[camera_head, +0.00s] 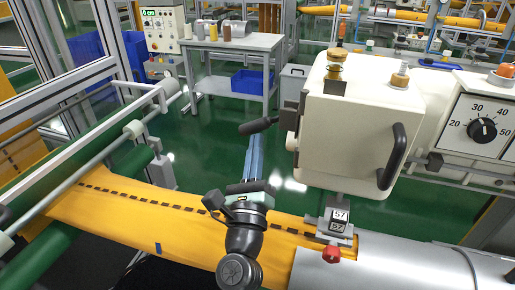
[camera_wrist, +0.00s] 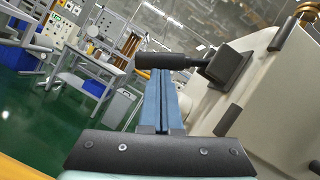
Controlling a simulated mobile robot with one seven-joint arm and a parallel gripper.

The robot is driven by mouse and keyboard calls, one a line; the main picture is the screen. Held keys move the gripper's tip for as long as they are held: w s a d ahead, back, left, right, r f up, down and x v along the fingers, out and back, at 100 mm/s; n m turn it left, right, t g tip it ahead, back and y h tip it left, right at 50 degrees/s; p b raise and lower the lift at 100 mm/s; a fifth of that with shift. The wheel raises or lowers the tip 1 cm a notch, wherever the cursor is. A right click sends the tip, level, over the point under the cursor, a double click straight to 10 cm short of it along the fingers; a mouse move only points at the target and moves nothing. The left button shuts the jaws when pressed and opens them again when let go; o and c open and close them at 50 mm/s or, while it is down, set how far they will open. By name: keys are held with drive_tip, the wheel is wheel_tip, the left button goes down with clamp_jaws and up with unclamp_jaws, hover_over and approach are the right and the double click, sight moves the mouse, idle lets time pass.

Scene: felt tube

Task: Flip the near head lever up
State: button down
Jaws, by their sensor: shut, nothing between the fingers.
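The near head lever (camera_head: 258,126) is a black handle sticking out to the left from the cream sewing head (camera_head: 345,130). It lies roughly level, its free end a little lower than its root in the head view. In the wrist view the lever (camera_wrist: 165,61) crosses above my fingertips and joins a black block (camera_wrist: 229,67) on the head's side. My gripper (camera_head: 257,138) has long blue fingers pressed together with nothing between them.
A yellow felt tube (camera_head: 130,205) with a dashed seam runs under my arm into a grey metal cylinder (camera_head: 400,265). A black curved handle (camera_head: 392,157) and a numbered dial (camera_head: 482,129) are on the machine's front. A grey bench (camera_head: 235,45) stands behind. Free room lies left of the lever.

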drive_tip(key=shift+a+r+m+h, duration=0.25)
drive_tip(key=shift+m+h, duration=0.15)
drive_tip(key=shift+m, duration=0.1)
drive_tip(key=r+m+h, duration=0.1)
drive_tip(key=m, duration=0.1)
drive_tip(key=a+m+h+b, duration=0.1)
drive_tip(key=m, duration=0.1)
drive_tip(key=a+r+m+h+b, duration=0.1)
drive_tip(key=m+h, duration=0.1)
drive_tip(key=m, duration=0.1)
drive_tip(key=shift+w+r, duration=0.35)
wheel_tip(320, 180, up, 5)
drive_tip(key=m+g+h+b, duration=0.3)
drive_tip(key=m+h+b, duration=0.15)
drive_tip(key=m, duration=0.55)
hover_over(242, 131)
drive_tip(key=s, duration=0.2)
drive_tip(key=shift+s+f+p, duration=0.1)
drive_tip(key=shift+f+p, duration=0.1)
drive_tip(key=shift+p, duration=0.1)
